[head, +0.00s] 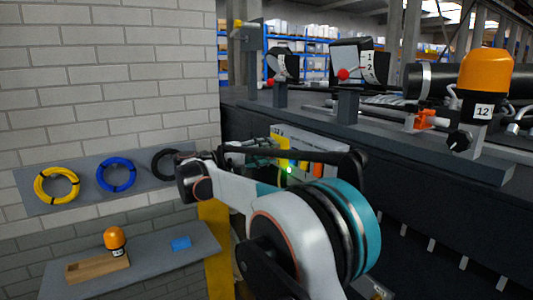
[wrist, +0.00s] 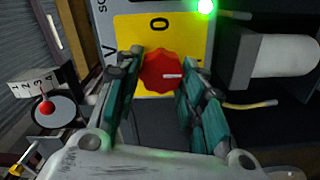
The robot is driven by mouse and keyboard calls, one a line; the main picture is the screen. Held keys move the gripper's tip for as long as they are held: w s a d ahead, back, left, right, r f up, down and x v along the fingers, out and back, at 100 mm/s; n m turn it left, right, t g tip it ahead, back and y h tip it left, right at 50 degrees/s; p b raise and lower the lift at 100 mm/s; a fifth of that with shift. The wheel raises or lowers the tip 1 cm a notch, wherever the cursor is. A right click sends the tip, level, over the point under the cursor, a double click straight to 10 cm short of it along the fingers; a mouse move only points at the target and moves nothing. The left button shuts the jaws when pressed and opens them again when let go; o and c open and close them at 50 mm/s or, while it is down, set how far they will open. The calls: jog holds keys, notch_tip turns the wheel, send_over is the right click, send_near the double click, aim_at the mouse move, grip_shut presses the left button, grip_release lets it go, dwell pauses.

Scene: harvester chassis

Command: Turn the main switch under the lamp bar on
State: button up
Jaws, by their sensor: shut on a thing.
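The main switch shows in the wrist view as a red scalloped knob (wrist: 158,73) on a yellow plate (wrist: 185,27) marked "0". A short white mark on the knob lies roughly level in this view. My gripper (wrist: 160,60) has its two green-padded fingers on either side of the knob and is shut on it. A green lamp (wrist: 206,6) glows just above the plate. In the head view, my arm hides the knob, while the green light (head: 289,170) shows beside the arm.
In the wrist view, a white cylinder (wrist: 285,56) in a dark holder stands right of the switch, and a numbered dial with a red ball (wrist: 46,107) is at left. In the head view, an orange-capped beacon (head: 486,70) stands at right. A shelf (head: 190,262) is at lower left.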

jog(key=shift+f, duration=0.1)
jog(key=o, duration=1)
jog(key=shift+o, duration=0.2)
jog(key=shift+s+a, duration=0.1)
jog(key=v, duration=1.1)
jog(key=shift+s+a, duration=0.2)
jog(key=shift+a, duration=0.1)
